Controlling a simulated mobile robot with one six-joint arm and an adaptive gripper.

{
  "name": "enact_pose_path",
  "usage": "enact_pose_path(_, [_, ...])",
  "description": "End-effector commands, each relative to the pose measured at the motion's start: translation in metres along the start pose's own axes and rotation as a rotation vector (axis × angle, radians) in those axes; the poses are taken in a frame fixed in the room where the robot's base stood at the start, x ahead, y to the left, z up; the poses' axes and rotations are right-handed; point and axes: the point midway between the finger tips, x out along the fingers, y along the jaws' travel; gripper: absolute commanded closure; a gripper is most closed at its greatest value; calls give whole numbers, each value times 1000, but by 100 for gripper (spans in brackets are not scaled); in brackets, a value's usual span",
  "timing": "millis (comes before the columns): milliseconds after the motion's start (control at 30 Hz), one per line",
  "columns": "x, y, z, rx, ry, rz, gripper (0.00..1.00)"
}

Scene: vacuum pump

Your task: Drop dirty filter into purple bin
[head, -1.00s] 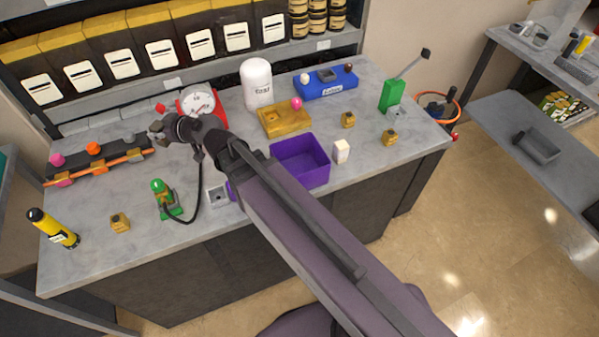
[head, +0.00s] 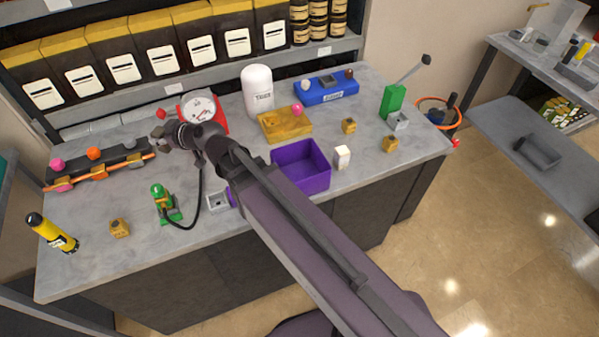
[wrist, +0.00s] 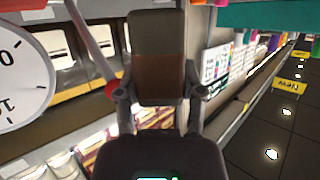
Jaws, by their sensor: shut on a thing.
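The purple bin (head: 318,172) stands open on the grey counter, near its front edge. My gripper (head: 164,136) is above the counter to the left of the bin, beside the red-framed gauge. In the wrist view my gripper (wrist: 160,93) is shut on a dark block with a brown band, which looks like the dirty filter (wrist: 157,58). The filter sits between the two fingers, clear of the counter. In the head view the held piece is small and hard to make out. My forearm hides part of the bin's left side.
The gauge (head: 201,108) and a white canister (head: 257,88) stand behind. A yellow block (head: 284,124) is behind the bin and a small white box (head: 342,157) to its right. A green pump (head: 165,203) with a black hose is in front of my gripper.

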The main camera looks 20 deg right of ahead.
Motion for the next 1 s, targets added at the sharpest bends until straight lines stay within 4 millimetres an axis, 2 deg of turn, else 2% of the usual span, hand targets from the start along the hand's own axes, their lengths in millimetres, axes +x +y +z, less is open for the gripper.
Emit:
enact_pose_path(167, [-1,0,-4,0,0,0,99])
enact_pose_path(367, [-6,0,-17,0,0,0,99])
enact_pose_path(1000, [-35,0,-97,0,0,0,99])
